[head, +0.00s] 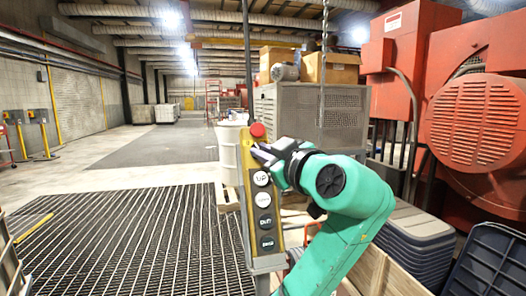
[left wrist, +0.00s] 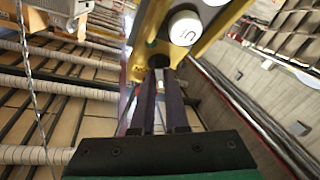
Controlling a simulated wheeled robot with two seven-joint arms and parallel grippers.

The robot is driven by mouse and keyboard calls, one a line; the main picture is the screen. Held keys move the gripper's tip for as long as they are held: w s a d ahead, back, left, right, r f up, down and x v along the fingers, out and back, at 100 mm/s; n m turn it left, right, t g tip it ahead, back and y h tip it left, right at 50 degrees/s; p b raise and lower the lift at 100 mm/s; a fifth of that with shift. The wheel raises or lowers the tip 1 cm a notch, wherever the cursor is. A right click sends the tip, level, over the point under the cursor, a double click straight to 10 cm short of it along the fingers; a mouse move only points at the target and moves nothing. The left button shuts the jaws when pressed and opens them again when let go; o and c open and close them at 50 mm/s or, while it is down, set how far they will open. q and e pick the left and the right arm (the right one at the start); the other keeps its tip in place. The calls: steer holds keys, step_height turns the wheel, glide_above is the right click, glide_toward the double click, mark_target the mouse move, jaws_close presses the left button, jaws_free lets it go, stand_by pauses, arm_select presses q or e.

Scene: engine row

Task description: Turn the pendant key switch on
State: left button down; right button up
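The yellow pendant (head: 258,190) hangs upright mid-picture, with a red knob (head: 257,130) on top and a column of round buttons, the upper one marked UP (head: 261,178). My left gripper (head: 257,149) reaches in from the right, its fingertips at the upper pendant face, just below the red knob. In the left wrist view the two dark fingers (left wrist: 160,78) lie close together with a narrow gap, their tips at a dark round fitting (left wrist: 160,57) on the yellow face. The key itself is not clearly seen; the fingers hide that spot. My right gripper is not in view.
A grey perforated cabinet (head: 345,118) and red machinery (head: 475,110) stand behind and to the right. Stacked dark bins (head: 415,240) are at lower right. A hanging chain (head: 323,60) is near the pendant. The grated floor (head: 130,240) at left is mostly clear.

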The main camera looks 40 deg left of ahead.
arm_select(q)
steer(key=shift+m, duration=0.3)
steer(key=shift+s+f+m+t+b, duration=0.15)
steer(key=shift+m+t+b, duration=0.85)
steer(key=shift+m, duration=0.5)
steer(key=m+t+h, duration=0.1)
steer(key=m, duration=0.2)
steer(key=shift+m+t+b, duration=0.3)
steer(key=shift+t, duration=0.1)
steer(key=shift+a+r+m+t+h, duration=0.15)
steer(key=shift+m+t+h, duration=0.35)
steer(key=shift+m, duration=0.7)
steer(key=shift+r+m+t+h+p, duration=0.15)
steer(key=shift+m+t+h+p, duration=0.3)
steer(key=shift+m, duration=0.75)
steer(key=shift+s+m+t+h+p, duration=0.1)
steer(key=shift+m+t+h+p, duration=0.35)
steer(key=shift+m, duration=0.6)
steer(key=shift+m+t+h+p, duration=0.2)
steer(key=shift+m+h+p, duration=0.25)
steer(key=shift+m, duration=0.6)
